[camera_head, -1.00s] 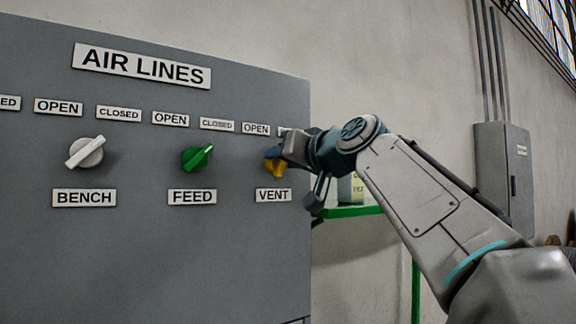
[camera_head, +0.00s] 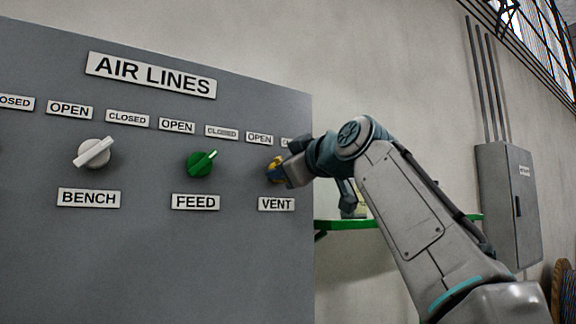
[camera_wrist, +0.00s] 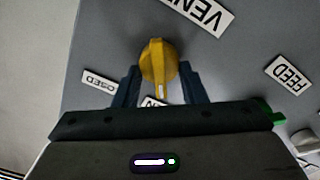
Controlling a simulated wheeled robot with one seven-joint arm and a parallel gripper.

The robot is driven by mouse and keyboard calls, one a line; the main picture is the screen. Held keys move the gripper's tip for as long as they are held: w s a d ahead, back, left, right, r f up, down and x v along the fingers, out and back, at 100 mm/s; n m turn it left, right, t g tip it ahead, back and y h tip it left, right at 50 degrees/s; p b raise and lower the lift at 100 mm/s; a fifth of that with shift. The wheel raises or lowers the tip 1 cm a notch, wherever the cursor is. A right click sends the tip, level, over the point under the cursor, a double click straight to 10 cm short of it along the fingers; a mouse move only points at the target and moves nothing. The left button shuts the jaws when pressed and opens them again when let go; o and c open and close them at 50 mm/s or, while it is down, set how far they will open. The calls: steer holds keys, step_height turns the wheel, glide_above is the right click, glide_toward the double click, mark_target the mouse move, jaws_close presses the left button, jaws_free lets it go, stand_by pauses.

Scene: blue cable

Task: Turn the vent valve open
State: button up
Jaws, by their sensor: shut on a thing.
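The vent valve is a yellow knob (camera_head: 274,168) above the VENT label (camera_head: 276,204), at the right side of the grey panel. In the wrist view the knob (camera_wrist: 158,62) sits between the two dark fingers of my gripper (camera_wrist: 160,84), which is shut on it. The knob's raised grip runs up and down in that view, and its white mark points toward a label mostly hidden behind the gripper. In the head view my gripper (camera_head: 284,170) covers the knob's right part. The OPEN label (camera_head: 259,138) shows above it; the CLOSED label is mostly hidden.
The white BENCH knob (camera_head: 94,153) and green FEED knob (camera_head: 202,163) are to the left on the same panel (camera_head: 150,260). A green shelf edge (camera_head: 350,224) lies behind my arm. A grey wall box (camera_head: 508,205) stands at the right.

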steer(key=shift+n, duration=1.1)
steer(key=o, duration=1)
steer(key=shift+b, duration=0.3)
steer(key=b+v, duration=0.5)
steer(key=v, duration=0.9)
